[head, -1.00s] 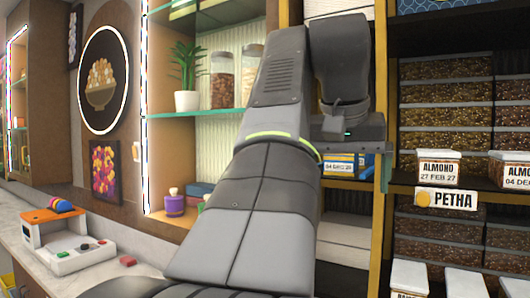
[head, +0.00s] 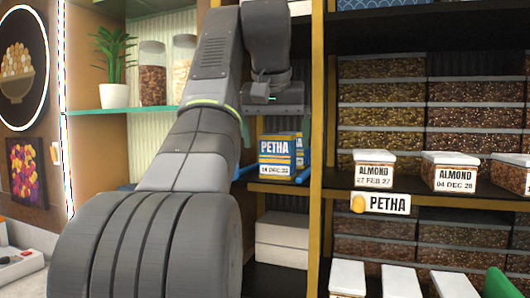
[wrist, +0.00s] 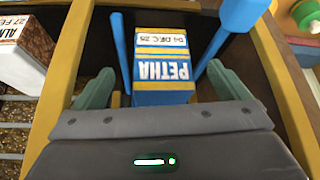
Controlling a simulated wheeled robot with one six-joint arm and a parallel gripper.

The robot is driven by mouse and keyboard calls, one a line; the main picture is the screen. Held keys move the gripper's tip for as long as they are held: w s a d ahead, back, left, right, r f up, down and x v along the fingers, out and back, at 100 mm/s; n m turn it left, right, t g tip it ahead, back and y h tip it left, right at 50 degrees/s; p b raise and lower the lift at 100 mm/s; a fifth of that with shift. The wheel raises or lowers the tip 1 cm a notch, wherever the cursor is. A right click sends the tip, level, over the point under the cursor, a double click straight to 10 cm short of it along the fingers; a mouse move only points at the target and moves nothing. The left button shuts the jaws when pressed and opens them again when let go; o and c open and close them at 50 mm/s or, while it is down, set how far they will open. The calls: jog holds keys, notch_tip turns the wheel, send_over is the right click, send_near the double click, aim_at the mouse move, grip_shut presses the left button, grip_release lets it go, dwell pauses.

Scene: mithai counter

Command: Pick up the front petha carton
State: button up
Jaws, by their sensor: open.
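The front petha carton (head: 276,163) is a blue and yellow box with a white date label. It stands on the shelf between two blue strips in the head view. In the wrist view the carton (wrist: 164,68) appears upside down, its PETHA face towards me. My gripper (wrist: 160,74) is open and empty, with one grey-green finger on each side of the carton's front. I cannot tell whether the fingers reach past its face. In the head view my wrist hangs just above the carton and the fingers cannot be made out.
Yellow upright posts (head: 316,150) frame the carton's bay. Several almond cartons (head: 449,172) stand on the shelf to the right, above a PETHA tag (head: 380,203). White boxes (head: 283,240) lie below.

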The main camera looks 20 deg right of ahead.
aim_at(278, 154)
jog(key=shift+w+d, duration=0.25)
jog(key=shift+w, duration=0.25)
jog(key=shift+x, duration=2.6)
jog(key=shift+w+r, duration=0.1)
jog(key=c, duration=1.3)
